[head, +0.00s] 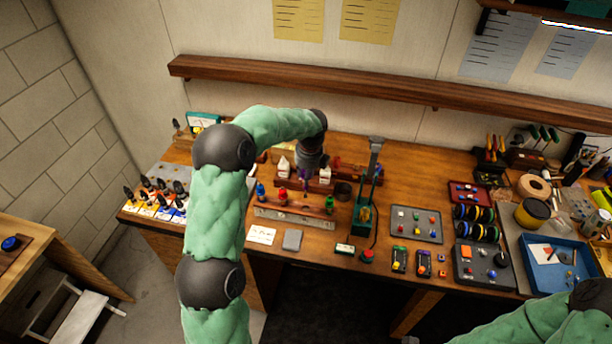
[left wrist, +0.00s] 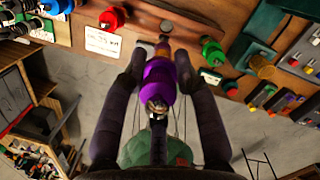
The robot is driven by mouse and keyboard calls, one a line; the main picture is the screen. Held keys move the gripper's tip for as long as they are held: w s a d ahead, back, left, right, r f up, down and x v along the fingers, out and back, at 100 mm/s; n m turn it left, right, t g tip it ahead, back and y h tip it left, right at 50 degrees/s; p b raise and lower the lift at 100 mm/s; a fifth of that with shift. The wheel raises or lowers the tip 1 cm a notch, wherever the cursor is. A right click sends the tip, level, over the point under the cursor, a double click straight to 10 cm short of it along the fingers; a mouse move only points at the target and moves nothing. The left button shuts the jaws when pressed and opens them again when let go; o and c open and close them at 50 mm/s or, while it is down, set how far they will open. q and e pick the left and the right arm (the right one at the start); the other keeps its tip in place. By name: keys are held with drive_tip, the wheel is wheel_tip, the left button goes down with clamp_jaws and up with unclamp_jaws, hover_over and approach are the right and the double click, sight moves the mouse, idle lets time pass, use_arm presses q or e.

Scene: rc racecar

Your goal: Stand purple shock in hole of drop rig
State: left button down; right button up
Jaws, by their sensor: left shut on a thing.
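The purple shock (left wrist: 158,82) is between the fingers of my left gripper (left wrist: 157,88), which is shut on it. In the head view the purple shock (head: 304,184) shows just below my left gripper (head: 307,178), over the shock rack (head: 295,217). I cannot tell whether its far end is clear of the rack. The drop rig (head: 363,214) is a green upright frame to the right, with a tall post and an amber part low down. Its hole is not clear to see. My right gripper is out of view; only part of that arm shows at lower right.
A blue shock (head: 260,191), a red shock (head: 283,195) and a green shock (head: 329,204) stand along the rack. A red button (head: 367,255) sits before the rig. A grey parts tray (head: 416,223) lies to its right.

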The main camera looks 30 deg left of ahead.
use_arm(q)
drive_tip(key=shift+r+p, duration=2.05)
drive_tip(key=shift+r, duration=0.7)
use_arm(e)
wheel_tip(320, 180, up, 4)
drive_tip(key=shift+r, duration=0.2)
